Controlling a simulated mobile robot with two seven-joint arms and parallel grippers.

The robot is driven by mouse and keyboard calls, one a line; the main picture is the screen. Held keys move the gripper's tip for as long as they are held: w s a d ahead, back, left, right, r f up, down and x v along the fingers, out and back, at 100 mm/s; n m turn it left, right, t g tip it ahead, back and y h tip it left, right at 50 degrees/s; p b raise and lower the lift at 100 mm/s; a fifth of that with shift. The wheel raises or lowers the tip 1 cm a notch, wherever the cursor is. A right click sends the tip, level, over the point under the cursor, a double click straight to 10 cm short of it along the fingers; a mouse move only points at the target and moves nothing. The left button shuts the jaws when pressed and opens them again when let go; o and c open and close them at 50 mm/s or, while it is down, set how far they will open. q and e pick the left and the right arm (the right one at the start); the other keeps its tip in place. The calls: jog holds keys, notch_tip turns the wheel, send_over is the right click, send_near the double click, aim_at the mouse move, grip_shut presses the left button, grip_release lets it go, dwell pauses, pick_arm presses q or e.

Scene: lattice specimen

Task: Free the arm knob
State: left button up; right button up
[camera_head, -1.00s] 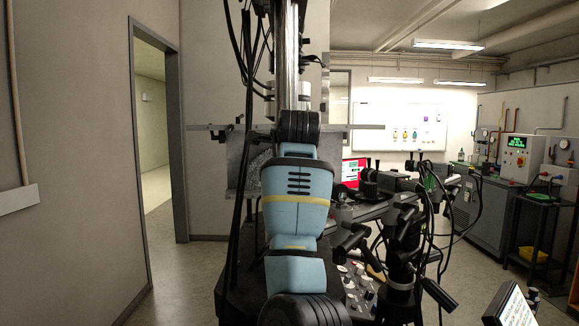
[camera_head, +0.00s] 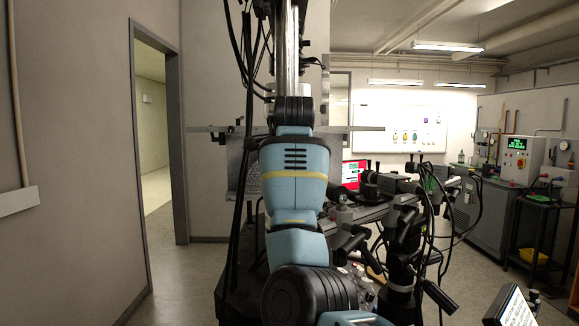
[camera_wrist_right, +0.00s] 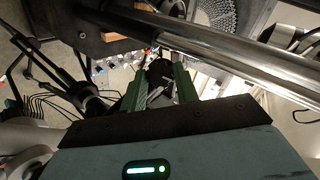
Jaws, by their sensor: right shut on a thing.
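In the right wrist view my right gripper (camera_wrist_right: 160,90) has its two green fingers closed about a dark knob (camera_wrist_right: 160,73), which I take to be the arm knob. Pale metal shows between the fingers, but the fingers hide much of the knob. In the head view my blue right arm stands in front of the machine, and its gripper is hidden. My left gripper is in neither view.
A steel column (camera_wrist_right: 235,50) crosses close above the fingers in the wrist view. A perforated metal part (camera_wrist_right: 215,14) lies behind it. In the head view black clamps and cables (camera_head: 405,235) crowd the right side. Open floor (camera_head: 185,270) lies left.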

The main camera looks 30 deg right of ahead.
jog(key=shift+d, duration=0.1)
jog(key=o, duration=1)
jog(key=shift+v, duration=3.85)
